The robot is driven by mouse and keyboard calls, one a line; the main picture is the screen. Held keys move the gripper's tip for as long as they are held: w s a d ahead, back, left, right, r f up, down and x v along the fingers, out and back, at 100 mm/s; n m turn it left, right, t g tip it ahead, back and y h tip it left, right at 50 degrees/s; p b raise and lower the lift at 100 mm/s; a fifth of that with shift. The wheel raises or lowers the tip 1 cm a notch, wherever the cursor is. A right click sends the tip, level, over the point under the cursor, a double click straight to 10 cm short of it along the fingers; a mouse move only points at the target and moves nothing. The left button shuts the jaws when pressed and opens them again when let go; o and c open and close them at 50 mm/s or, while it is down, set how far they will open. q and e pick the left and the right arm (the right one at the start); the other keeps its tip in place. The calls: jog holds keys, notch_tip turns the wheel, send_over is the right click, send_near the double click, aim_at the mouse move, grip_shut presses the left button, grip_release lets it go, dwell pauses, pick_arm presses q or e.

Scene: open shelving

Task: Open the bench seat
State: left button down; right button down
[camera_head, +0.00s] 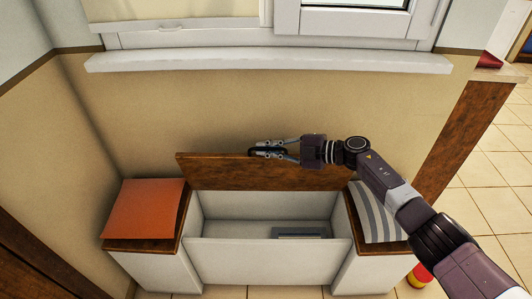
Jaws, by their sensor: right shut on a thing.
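The bench (265,260) stands against the wall below the window, with a white body. Its brown wooden seat lid (225,170) is raised and tilted up at the back, so the white compartment below is open to view. My right gripper (262,152) is at the top edge of the lid, a little right of its middle, shut on that edge. A grey flat object (300,232) lies inside the compartment at the right. My left gripper is not in view.
An orange cushion (147,208) lies on the bench's left end and a striped cushion (372,212) on its right end, partly behind my arm. A white window sill (270,62) juts out above the lid. Tiled floor (500,150) is clear at the right.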

jog(key=shift+w, duration=0.1)
jog(key=c, duration=2.3)
grip_release()
jog(key=shift+c, duration=0.2)
jog(key=shift+d, duration=0.1)
jog(key=v, duration=1.2)
